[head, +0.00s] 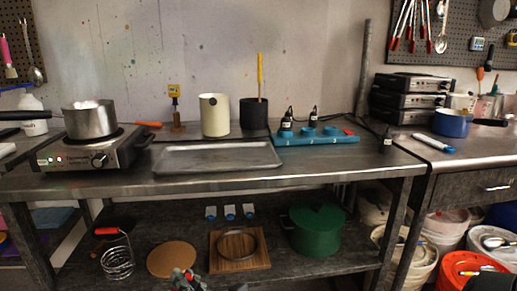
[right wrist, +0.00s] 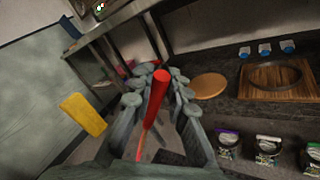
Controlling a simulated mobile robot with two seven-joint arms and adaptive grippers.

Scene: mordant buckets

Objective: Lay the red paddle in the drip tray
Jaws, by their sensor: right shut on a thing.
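The drip tray (head: 218,157) is a shallow grey metal tray, empty, on the tabletop left of centre. My right gripper (head: 186,281) shows only partly at the bottom edge of the head view, in front of the lower shelf. In the right wrist view, my right gripper (right wrist: 154,78) is shut on a long red rod-like thing, which I take to be the red paddle (right wrist: 155,98). Its lower end is hard to make out between the fingers. The paddle is well away from the tray. My left gripper is not in view.
A hot plate (head: 92,150) with a pot (head: 90,120) stands left of the tray. A cream can (head: 214,117), a dark can (head: 254,114) with a yellow stick and a teal rack (head: 317,136) stand behind and right. The lower shelf holds a green pot (head: 316,230).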

